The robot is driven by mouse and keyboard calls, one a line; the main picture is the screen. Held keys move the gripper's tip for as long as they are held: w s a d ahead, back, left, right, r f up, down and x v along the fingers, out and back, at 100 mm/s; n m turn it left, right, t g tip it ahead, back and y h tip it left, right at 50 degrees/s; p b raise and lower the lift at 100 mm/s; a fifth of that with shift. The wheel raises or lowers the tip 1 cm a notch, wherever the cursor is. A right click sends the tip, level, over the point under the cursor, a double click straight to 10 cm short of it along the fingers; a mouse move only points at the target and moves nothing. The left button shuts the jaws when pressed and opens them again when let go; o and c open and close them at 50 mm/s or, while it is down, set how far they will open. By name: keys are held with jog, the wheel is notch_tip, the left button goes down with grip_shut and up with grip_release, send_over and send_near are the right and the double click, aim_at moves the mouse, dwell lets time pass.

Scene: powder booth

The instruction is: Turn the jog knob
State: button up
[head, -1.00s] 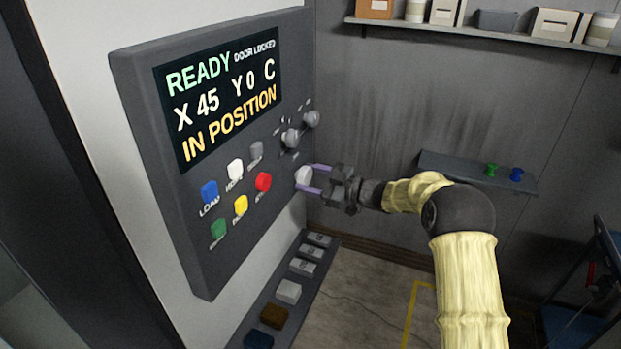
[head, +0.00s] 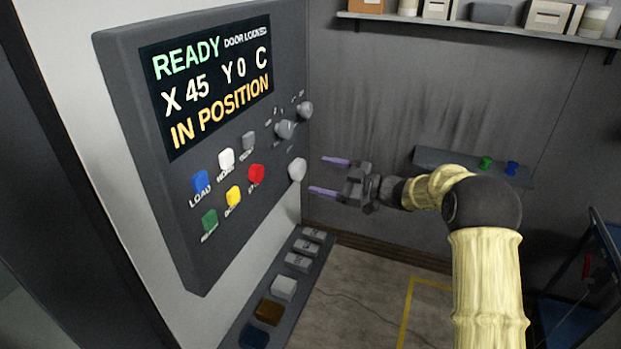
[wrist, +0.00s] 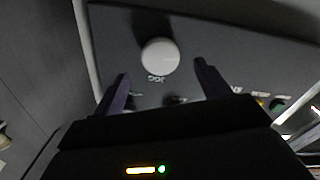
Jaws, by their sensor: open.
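The jog knob (head: 297,169) is a pale round knob at the lower right of the grey control panel (head: 215,245). In the wrist view the knob (wrist: 160,56) sits above a label reading JOG, ahead of and between the lines of the two fingers. My gripper (head: 327,177) is open and empty, with its purple fingers to the right of the knob and apart from it. The gripper (wrist: 162,80) also shows in the wrist view. The panel screen (head: 212,88) reads READY, DOOR LOCKED, X 45, Y 0, C, IN POSITION.
Two grey knobs (head: 285,130) sit above the jog knob. Coloured buttons, including a red one (head: 256,174), are to its left. A ledge with several blocks (head: 284,287) lies below the panel.

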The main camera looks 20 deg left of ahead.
jog(key=d+b, duration=0.3)
jog(key=d, duration=0.8)
jog(key=shift+s+d, duration=0.3)
jog(key=shift+s, duration=0.15)
jog(key=w+d+m+t+h, duration=0.4)
jog(key=d+m+t+h, duration=0.3)
jog(key=m+t, duration=0.25)
jog(key=s+d+f+m+h, duration=0.4)
jog(key=s+d+m+h, duration=0.1)
jog(key=d+h, duration=0.25)
jog(key=s+d+f+m+g+h, duration=0.1)
jog(key=s+d+f+m+g, duration=0.1)
jog(key=s, duration=0.7)
jog(key=s+d+f+m+g+h, duration=0.1)
jog(key=s+d+f+m+g, duration=0.1)
jog(key=s, duration=0.7)
jog(key=s+d+f+m+g+h, duration=0.1)
jog(key=s+d+f+m+g, duration=0.2)
jog(key=s, duration=0.6)
notch_tip(320, 180, down, 2)
jog(key=shift+s+d+f+g, duration=0.15)
jog(key=shift+s+f+g, duration=0.05)
jog(key=shift+g, duration=0.55)
